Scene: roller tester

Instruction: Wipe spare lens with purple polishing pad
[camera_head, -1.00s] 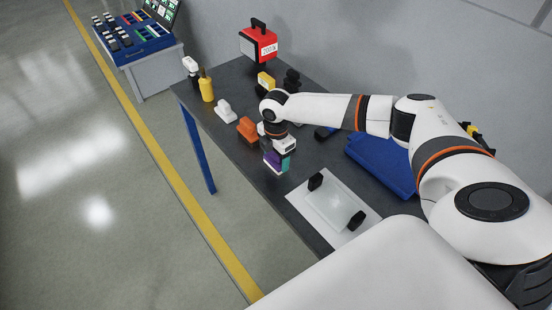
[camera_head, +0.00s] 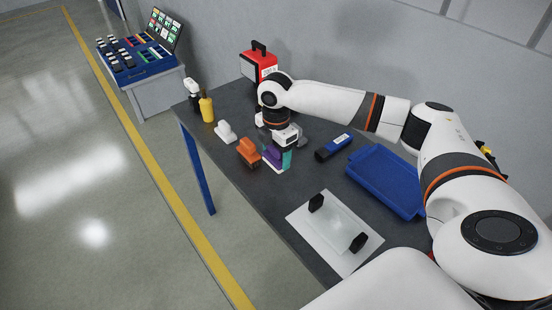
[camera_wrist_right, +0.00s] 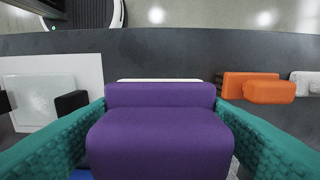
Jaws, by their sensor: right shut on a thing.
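My right gripper (camera_head: 277,155), with teal fingers, is shut on the purple polishing pad (camera_head: 271,154). The pad fills the middle of the right wrist view (camera_wrist_right: 160,135), between the fingers, with a white edge behind it. It shows just right of the orange pad (camera_head: 249,152); I cannot tell whether it touches the table. The clear spare lens (camera_head: 335,228) lies between two black end pieces on a white mat (camera_head: 303,226), nearer the front of the table and apart from the gripper. The mat also shows at the left of the right wrist view (camera_wrist_right: 88,65). My left gripper is not in view.
On the dark table (camera_head: 262,196) stand a white pad (camera_head: 225,132), a yellow bottle (camera_head: 207,107), a red case (camera_head: 262,62), a dark blue device (camera_head: 333,147) and a blue tray (camera_head: 388,180). Bare table separates the purple pad from the mat.

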